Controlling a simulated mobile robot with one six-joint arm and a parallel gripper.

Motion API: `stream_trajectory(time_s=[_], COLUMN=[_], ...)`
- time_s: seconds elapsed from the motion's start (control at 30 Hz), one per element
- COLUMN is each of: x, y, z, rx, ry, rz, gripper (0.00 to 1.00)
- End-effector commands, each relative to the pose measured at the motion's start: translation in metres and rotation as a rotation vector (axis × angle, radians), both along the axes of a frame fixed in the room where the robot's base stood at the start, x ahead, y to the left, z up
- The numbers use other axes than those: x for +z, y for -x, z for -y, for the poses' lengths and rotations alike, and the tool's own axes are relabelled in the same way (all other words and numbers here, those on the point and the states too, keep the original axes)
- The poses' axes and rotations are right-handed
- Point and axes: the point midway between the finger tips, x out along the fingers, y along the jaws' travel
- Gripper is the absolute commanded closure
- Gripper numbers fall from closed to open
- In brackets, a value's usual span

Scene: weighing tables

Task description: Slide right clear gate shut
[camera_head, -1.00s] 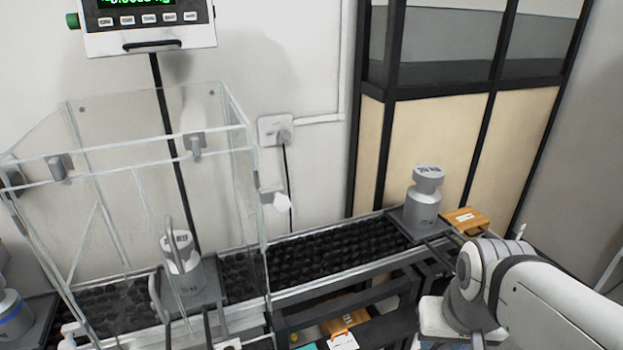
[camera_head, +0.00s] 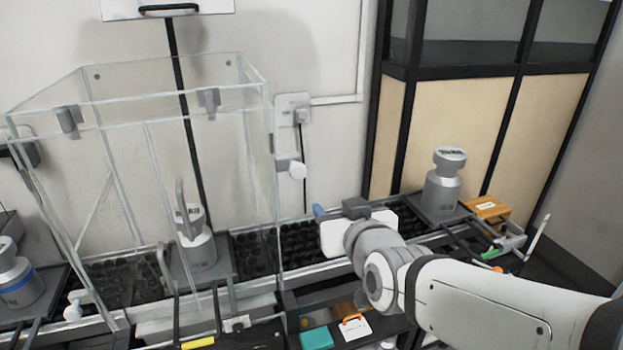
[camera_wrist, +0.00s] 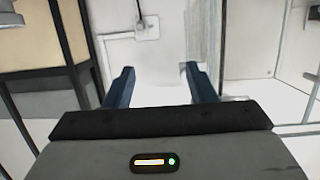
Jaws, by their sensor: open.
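The clear enclosure (camera_head: 160,122) stands on the left of the bench, with a grey weight (camera_head: 201,250) inside. Its right clear gate (camera_head: 262,150) is see-through, and I cannot tell how far it stands open. A white knob (camera_head: 297,169) sticks out on the enclosure's right side. My gripper (camera_head: 334,210) is right of the enclosure, lower than the knob and apart from it in the picture. In the wrist view, which looks upside down, its two blue fingers (camera_wrist: 160,73) are spread with nothing clearly held between them.
A second weight (camera_head: 442,186) and an orange box (camera_head: 486,208) stand at the bench's right end. Black rollers (camera_head: 300,240) run along the bench. A blue-banded weight (camera_head: 16,277) is at far left. A wall socket (camera_head: 293,107) is behind. A teal box (camera_head: 316,338) lies low in front.

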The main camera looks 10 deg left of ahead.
Motion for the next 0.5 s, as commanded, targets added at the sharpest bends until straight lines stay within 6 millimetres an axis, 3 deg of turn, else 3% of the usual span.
stream_trajectory(time_s=[0.03, 0.13, 0.33, 0.5], x=[0.003, 0.017, 0.03, 0.031], y=[0.003, 0.008, 0.009, -0.006], z=[-0.015, -0.03, -0.043, -0.052], rx=[0.025, 0.045, 0.056, 0.055], ry=[-0.028, -0.076, -0.116, -0.116], rz=[0.057, 0.147, 0.216, 0.219], gripper=[0.49, 0.49, 0.49, 0.49])
